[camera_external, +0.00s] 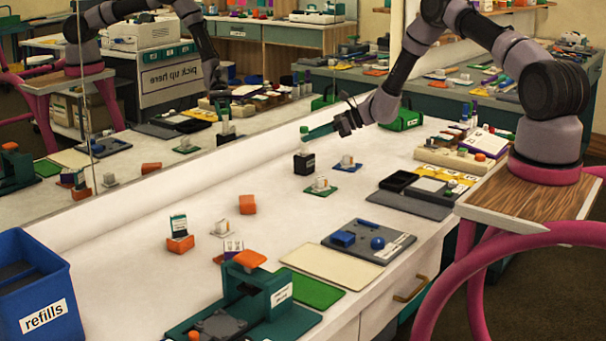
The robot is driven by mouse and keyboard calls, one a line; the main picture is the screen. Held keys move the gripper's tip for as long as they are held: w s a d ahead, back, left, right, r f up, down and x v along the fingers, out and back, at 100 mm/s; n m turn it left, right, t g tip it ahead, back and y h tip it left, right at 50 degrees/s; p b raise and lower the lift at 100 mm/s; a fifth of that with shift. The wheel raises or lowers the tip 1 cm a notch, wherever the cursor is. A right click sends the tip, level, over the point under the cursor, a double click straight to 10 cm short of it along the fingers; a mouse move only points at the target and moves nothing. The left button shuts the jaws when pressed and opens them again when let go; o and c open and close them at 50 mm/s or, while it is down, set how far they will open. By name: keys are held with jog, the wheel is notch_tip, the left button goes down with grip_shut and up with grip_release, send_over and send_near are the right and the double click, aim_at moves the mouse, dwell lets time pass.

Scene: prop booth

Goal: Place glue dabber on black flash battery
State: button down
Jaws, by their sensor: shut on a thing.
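The glue dabber (304,143), a small pale upright bottle with a green top, is near the back of the counter, close to the mirror. The black flash battery (304,164), a dark block with a white label, stands on the counter directly below the dabber. The dabber's lower end appears right at the block's top; I cannot tell whether they touch.
A grey tray (368,241) with blue pieces, a teal fixture (270,290) and a blue refills bin (38,290) are nearer the front. The mirror wall runs close behind; counter left of the battery is clear.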

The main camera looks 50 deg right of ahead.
jog(key=shift+f, duration=0.1)
jog(key=c, duration=0.7)
grip_release()
jog(key=v, duration=1.1)
jog(key=s+a+r+n+g, duration=0.2)
jog(key=s+a+r+n, duration=0.3)
jog(key=r, duration=0.4)
jog(key=s+a+r+n+g, duration=0.2)
jog(key=s+a+r+n, duration=0.2)
jog(key=a+r, duration=0.4)
jog(key=s+a+r+n+g, duration=0.2)
jog(key=s+a+r+n, duration=0.25)
jog(key=r, duration=0.55)
jog(key=s+a+r+n+h, duration=0.1)
jog(key=s+r+n+h, duration=0.1)
jog(key=s, duration=0.7)
jog(key=s+a+r+n+t+h, duration=0.1)
jog(key=s+r+n+h, duration=0.1)
jog(key=s+r+n, duration=0.3)
jog(key=s+a+r+n+t+h, duration=0.1)
jog(key=s+r+n, duration=0.3)
jog(key=s, duration=0.9)
jog(key=shift+s+a+r+h, duration=0.1)
jog(key=shift+s+r+h, duration=0.1)
jog(key=shift+h, duration=0.4)
